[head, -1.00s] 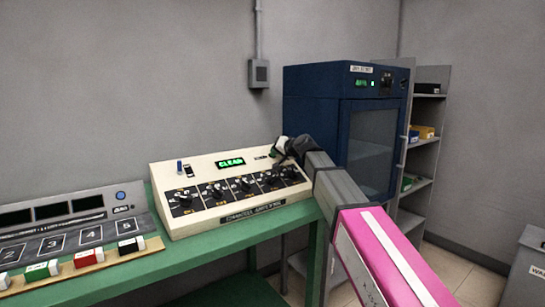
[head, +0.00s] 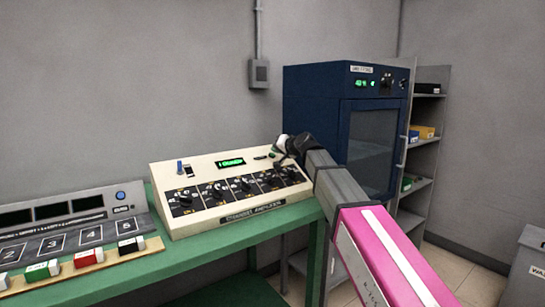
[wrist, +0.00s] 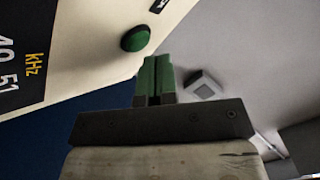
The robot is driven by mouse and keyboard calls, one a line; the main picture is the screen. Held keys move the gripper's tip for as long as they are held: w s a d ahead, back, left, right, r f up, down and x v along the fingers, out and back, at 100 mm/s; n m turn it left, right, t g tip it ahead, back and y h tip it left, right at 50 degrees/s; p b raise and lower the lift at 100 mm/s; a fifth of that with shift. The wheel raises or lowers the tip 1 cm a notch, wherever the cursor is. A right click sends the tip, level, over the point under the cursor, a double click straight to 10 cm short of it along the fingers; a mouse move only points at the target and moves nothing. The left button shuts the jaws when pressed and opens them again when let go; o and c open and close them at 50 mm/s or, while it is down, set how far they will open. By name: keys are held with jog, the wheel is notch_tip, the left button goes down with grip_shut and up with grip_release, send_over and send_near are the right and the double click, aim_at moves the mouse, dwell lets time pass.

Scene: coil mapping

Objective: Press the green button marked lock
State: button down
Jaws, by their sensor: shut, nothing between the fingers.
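The cream channel amplifier (head: 185,228) stands on the green bench. In the wrist view a round green button (wrist: 135,38) sits on its cream panel (wrist: 85,20), close to a black part at the top; no "lock" marking is readable. My gripper (wrist: 157,62) is shut and empty, its green fingers side by side. In that view its fingertips are just right of and below the button, with a gap in the picture; I cannot tell the depth. In the head view my gripper (head: 280,148) is over the amplifier's back right corner and hides part of it.
The amplifier has a row of black knobs (head: 216,194), a blue-topped switch (head: 180,166) and a lit green display (head: 231,162). A dark blue cabinet (head: 310,100) stands close behind my arm.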

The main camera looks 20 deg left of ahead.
jog(key=shift+r, duration=0.1)
jog(key=r, duration=0.1)
jog(key=s+d+r, duration=0.1)
jog(key=r, duration=0.1)
jog(key=s+d+r, duration=0.1)
jog(key=r, duration=0.1)
jog(key=shift+d, duration=0.15)
dwell(0.3)
dwell(0.5)
